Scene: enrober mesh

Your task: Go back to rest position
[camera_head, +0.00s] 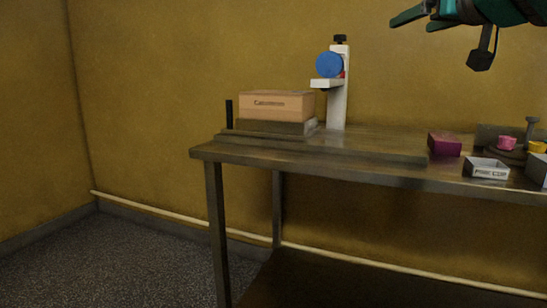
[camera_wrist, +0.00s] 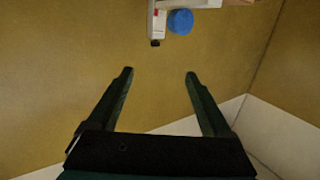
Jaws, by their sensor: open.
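My gripper (camera_head: 412,20) is at the upper right of the head view, raised well above the table (camera_head: 300,152) and apart from everything on it. In the wrist view my gripper (camera_wrist: 159,75) shows two dark green fingers spread apart with nothing between them. Past the fingertips lies bare yellow wall. A white stand (camera_head: 338,105) with a round blue disc (camera_head: 329,65) stands on the table, left of my gripper in the head view. The blue disc also shows at the top of the wrist view (camera_wrist: 180,21).
A wooden box (camera_head: 277,105) sits on a dark base beside the stand. At the table's right are a magenta box (camera_head: 444,144), a small white labelled tray (camera_head: 486,169), a pink piece (camera_head: 506,143) and a yellow piece (camera_head: 538,147). Floor (camera_head: 110,265) left of the table is clear.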

